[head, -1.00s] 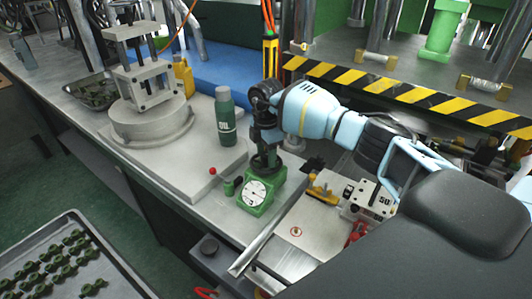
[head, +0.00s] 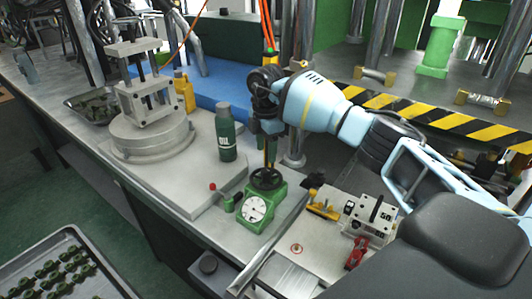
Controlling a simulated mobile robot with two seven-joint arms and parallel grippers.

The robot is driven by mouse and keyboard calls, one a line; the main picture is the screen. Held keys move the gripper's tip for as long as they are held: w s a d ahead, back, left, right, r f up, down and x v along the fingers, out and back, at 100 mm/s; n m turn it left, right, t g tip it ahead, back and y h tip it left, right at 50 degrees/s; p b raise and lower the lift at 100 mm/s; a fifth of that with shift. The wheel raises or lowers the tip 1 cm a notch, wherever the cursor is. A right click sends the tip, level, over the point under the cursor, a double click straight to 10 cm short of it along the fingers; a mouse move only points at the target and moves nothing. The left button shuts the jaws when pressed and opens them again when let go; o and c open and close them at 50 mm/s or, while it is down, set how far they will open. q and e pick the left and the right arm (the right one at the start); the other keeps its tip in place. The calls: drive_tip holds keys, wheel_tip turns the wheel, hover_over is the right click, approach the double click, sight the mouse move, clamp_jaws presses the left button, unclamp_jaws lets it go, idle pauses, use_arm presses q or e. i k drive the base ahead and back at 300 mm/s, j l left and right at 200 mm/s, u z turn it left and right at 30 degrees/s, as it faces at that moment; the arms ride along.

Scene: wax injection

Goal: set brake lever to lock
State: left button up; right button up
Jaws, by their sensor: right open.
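A small red ball knob (head: 212,186), which may be the brake lever's end, shows at the right edge of the grey base plate. Beside it stands a green device with a white dial (head: 257,208) and a dark handwheel (head: 266,178) on top. I cannot tell which part is the brake lever or its setting. My right gripper (head: 268,152) points down just above the handwheel and is open. Its fingers are small and dark, and I cannot tell whether they touch the wheel. My left gripper is not in view.
A green oil bottle (head: 226,138) stands close left of my right gripper. A grey clamp press (head: 150,110) is farther left. A block marked 50 (head: 375,215) and a red item (head: 356,252) lie to the right. A tray of green parts (head: 75,262) is at lower left.

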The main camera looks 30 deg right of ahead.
sight(228, 196)
drive_tip(key=k+j, duration=0.8)
drive_tip(key=k, duration=0.05)
